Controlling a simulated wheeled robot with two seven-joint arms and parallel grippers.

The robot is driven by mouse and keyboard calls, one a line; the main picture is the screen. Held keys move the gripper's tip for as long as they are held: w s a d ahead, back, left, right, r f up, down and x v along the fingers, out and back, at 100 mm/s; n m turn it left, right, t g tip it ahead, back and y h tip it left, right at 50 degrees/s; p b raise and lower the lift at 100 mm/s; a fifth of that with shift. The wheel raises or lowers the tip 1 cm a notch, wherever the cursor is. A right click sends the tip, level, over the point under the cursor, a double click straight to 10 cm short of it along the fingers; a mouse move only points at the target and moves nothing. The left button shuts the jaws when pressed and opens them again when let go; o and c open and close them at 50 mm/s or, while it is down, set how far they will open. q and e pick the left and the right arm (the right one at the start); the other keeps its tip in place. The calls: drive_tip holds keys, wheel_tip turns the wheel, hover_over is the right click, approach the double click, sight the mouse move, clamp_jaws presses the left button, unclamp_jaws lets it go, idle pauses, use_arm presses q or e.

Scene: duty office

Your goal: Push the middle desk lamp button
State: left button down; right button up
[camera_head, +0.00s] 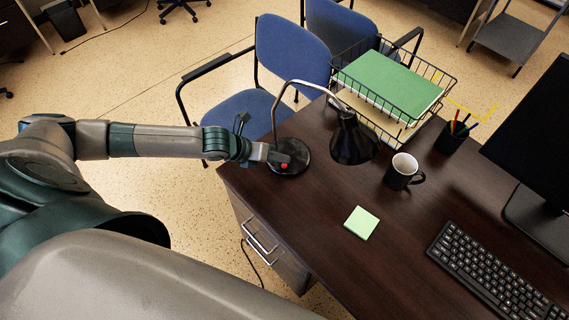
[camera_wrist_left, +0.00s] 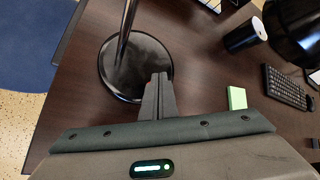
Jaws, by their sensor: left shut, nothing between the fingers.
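A black desk lamp with a thin bent stem stands at the desk's left corner. Its round base (camera_head: 297,168) carries a red button (camera_head: 284,165), and its shade (camera_head: 352,143) hangs to the right. My left gripper (camera_head: 279,159) is shut and empty, with its tips at the base, right beside the red button; I cannot tell whether they touch it. In the left wrist view the shut fingers (camera_wrist_left: 158,92) overlap the near right edge of the lamp base (camera_wrist_left: 125,68). Only one button is visible. My right gripper is out of view.
The dark desk (camera_head: 320,195) holds a black-and-white mug (camera_head: 400,174), green sticky notes (camera_head: 361,223), a keyboard (camera_head: 495,270), a pen cup (camera_head: 451,137), a monitor (camera_head: 535,140) and a wire tray (camera_head: 405,138) with green folder. Blue chairs (camera_head: 292,50) stand behind the desk.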

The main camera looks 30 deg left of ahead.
use_arm(q)
drive_tip(key=shift+f, duration=0.15)
drive_tip(key=shift+f, duration=0.3)
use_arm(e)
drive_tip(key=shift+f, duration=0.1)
use_arm(q)
drive_tip(key=shift+f, duration=0.2)
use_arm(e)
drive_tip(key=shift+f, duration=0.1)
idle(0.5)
use_arm(q)
drive_tip(key=shift+r+p, duration=0.55)
drive_tip(key=shift+r, duration=0.15)
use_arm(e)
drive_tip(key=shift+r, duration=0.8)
